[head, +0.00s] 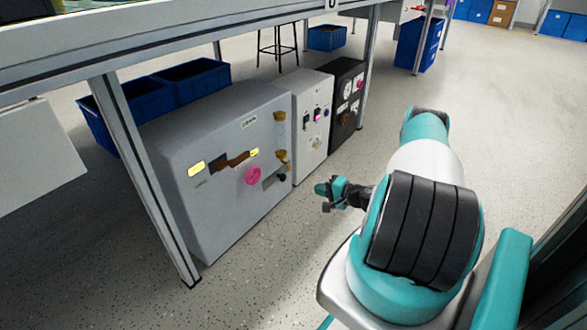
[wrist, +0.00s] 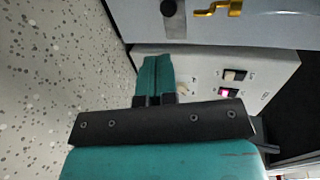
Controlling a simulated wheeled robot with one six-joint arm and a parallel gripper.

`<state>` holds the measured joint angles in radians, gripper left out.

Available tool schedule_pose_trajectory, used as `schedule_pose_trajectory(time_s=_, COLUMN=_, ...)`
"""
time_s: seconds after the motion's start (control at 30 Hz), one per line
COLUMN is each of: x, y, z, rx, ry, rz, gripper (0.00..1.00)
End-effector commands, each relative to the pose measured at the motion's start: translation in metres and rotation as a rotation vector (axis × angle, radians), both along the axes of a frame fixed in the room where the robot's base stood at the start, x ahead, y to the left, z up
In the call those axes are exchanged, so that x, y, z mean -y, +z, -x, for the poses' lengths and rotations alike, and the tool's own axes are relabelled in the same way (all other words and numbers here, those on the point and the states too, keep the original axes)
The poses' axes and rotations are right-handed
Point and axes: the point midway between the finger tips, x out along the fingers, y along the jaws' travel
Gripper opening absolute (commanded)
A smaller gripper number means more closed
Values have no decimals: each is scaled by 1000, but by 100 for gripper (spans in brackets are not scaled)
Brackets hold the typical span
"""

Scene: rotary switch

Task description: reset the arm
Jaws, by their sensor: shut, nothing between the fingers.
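My gripper (head: 325,188) is in front of the cabinets in the head view, pointing left toward them and held over the floor. It touches nothing that I can see. In the wrist view my gripper (wrist: 154,75) has its teal fingers together, with nothing between them. The large grey cabinet (head: 215,215) has a pink knob, yellow labels and brass-coloured parts on its front. The white cabinet (head: 312,125) beside it carries small switches, and they also show near my fingers in the wrist view (wrist: 205,62).
A black cabinet (head: 347,105) stands at the right end of the row. A table leg (head: 150,185) stands in front of the grey cabinet. Blue bins (head: 190,80) sit behind it. The speckled floor (head: 265,270) in front is clear.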

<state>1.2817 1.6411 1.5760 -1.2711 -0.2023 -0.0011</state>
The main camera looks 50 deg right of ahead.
Motion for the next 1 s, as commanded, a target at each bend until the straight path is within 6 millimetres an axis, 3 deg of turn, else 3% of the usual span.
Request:
schedule_pose_trajectory(time_s=0.27, x=-1, y=2, z=0, rx=0, ry=7, rz=2, gripper=0)
schedule_pose_trajectory(time_s=0.37, x=-8, y=20, z=-12, rx=-8, ry=64, rz=23, gripper=0)
schedule_pose_trajectory(time_s=0.47, x=-28, y=61, z=-41, rx=-31, ry=200, rz=76, gripper=0)
schedule_pose_trajectory(time_s=0.6, x=-89, y=142, z=-86, rx=-83, ry=476, rz=185, gripper=0)
schedule_pose_trajectory(time_s=0.73, x=-161, y=215, z=-108, rx=-132, ry=728, rz=295, gripper=0)
schedule_pose_trajectory(time_s=0.87, x=-231, y=278, z=-108, rx=-174, ry=939, rz=404, gripper=0)
schedule_pose_trajectory(time_s=1.0, x=-312, y=349, z=-83, rx=-211, ry=1167, rz=542, gripper=0)
